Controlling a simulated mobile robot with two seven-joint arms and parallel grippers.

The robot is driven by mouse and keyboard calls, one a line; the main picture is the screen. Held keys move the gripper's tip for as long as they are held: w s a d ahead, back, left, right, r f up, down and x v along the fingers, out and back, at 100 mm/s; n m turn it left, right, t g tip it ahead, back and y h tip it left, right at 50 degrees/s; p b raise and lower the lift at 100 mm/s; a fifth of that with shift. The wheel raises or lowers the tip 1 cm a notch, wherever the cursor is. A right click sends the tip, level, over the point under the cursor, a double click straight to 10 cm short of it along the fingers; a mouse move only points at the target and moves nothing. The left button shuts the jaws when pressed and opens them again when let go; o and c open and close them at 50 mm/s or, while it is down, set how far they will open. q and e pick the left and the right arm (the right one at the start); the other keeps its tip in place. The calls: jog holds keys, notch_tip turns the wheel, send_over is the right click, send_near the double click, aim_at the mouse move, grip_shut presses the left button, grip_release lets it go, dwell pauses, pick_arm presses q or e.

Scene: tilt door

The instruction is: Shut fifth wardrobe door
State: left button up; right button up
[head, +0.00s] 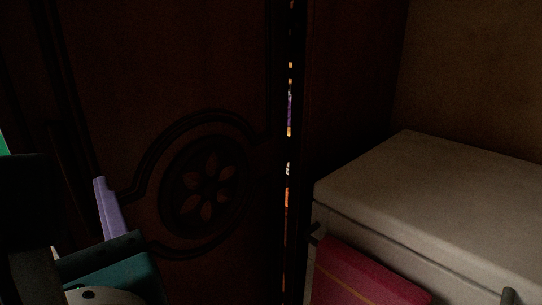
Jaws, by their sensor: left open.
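A dark wood wardrobe door (165,75) with a carved round flower ornament fills the left and middle of the head view. A narrow bright gap runs down its right edge, with bits of colour showing through, so the door stands slightly ajar. A dark wood side panel (350,90) is right of the gap. My left gripper (85,225) is at the lower left in front of the door, open, with a pale purple finger upright near the door surface. I cannot tell whether it touches. My right gripper is not in view.
A pale box-like chest or appliance (440,185) stands at the right, close to the wardrobe. A red cloth with a yellow stripe (365,278) hangs on its front. A plain brown wall (475,70) is behind it. The scene is dark.

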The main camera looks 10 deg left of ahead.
aim_at(68, 165)
pick_arm(q)
jog(key=x, duration=0.9)
jog(key=shift+w+a, duration=0.25)
jog(key=shift+w, duration=0.05)
grip_shut()
dwell(1.0)
